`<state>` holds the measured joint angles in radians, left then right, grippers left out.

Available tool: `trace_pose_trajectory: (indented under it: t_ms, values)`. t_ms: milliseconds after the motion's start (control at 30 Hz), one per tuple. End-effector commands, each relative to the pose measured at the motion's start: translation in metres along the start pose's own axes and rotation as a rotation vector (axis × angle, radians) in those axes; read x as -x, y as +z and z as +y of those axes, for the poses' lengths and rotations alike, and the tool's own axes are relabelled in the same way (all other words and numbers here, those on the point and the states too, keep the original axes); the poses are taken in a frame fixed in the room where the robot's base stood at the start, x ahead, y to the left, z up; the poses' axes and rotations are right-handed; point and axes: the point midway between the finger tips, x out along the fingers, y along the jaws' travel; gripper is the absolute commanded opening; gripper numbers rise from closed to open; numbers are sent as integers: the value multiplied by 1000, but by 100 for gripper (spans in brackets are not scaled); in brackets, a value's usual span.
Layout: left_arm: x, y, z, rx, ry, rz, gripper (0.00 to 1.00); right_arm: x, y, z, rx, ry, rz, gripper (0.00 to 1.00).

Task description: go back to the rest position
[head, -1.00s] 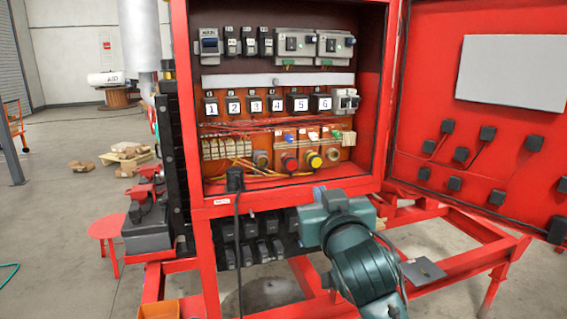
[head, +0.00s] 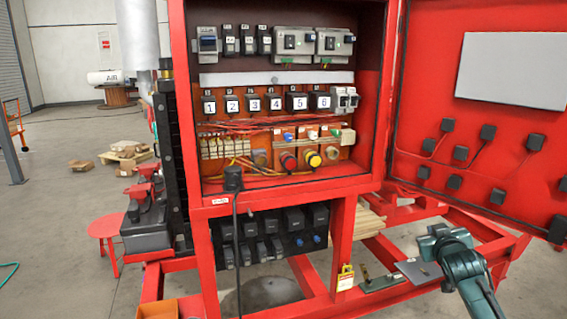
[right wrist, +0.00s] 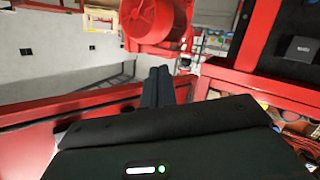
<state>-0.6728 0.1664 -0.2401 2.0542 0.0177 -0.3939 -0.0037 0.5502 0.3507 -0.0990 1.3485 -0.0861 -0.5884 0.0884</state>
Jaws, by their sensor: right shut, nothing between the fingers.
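My right arm comes in at the lower right of the head view, with its teal wrist (head: 455,252) in front of the red skid frame, right of the cabinet. The fingers are hard to make out there. In the right wrist view my right gripper (right wrist: 158,76) shows as two dark fingers side by side, closed together with nothing between them. It is apart from the cabinet. My left gripper is not in view.
The open red cabinet (head: 198,130) holds numbered relays, and its door (head: 420,60) stands open at the right. Red skid rails (head: 300,312) run below. A red stool (head: 104,228) stands left on open floor.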

Motion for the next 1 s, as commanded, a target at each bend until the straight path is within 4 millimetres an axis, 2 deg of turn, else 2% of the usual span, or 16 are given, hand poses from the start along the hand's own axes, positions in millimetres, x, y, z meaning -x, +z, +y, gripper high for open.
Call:
trace_pose_trajectory:
  t_ms: [133, 200, 367, 467, 567, 667, 800, 900, 1000]
  values:
    - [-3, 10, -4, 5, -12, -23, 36, 5, -39, -12, -1, -63, 210, 0]
    - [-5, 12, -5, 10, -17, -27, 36, 16, -4, -38, 8, -100, 161, 0]
    - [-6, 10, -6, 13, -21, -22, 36, 46, 51, -82, 13, -174, 105, 0]
    - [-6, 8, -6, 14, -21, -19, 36, 74, 91, -113, 10, -229, 60, 0]
    - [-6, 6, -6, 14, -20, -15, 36, 114, 135, -146, 0, -295, 5, 0]
    - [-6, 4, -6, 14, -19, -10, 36, 166, 179, -179, -23, -365, -60, 0]
    - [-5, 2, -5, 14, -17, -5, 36, 250, 227, -215, -74, -453, -158, 0]
    - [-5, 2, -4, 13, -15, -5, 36, 302, 246, -230, -111, -497, -217, 0]
    - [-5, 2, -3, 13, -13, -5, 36, 339, 257, -237, -142, -524, -261, 0]
